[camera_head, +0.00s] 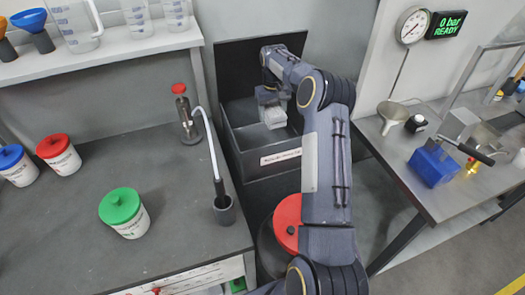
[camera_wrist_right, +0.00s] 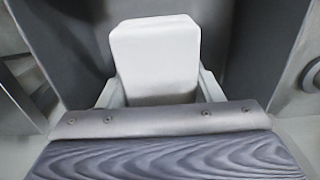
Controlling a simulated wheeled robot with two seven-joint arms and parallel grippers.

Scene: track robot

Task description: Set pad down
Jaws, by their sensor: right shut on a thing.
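The pad is a pale block with rounded corners, and it fills the middle of the right wrist view (camera_wrist_right: 155,52). My right gripper (camera_wrist_right: 155,92) is shut on it, with one finger on each side. In the head view my right gripper (camera_head: 277,103) reaches into the dark open bin (camera_head: 236,152) with the raised back lid, and the pale pad (camera_head: 273,117) hangs below the jaws. I cannot tell whether the pad touches the bin floor. My left gripper is out of view.
A bench (camera_head: 85,215) at left holds red, blue and green lidded jars and a dark cup (camera_head: 224,212) with a pale hose. A red-topped drum (camera_head: 288,222) stands before the bin. A steel table (camera_head: 400,165) at right carries a funnel and a blue block.

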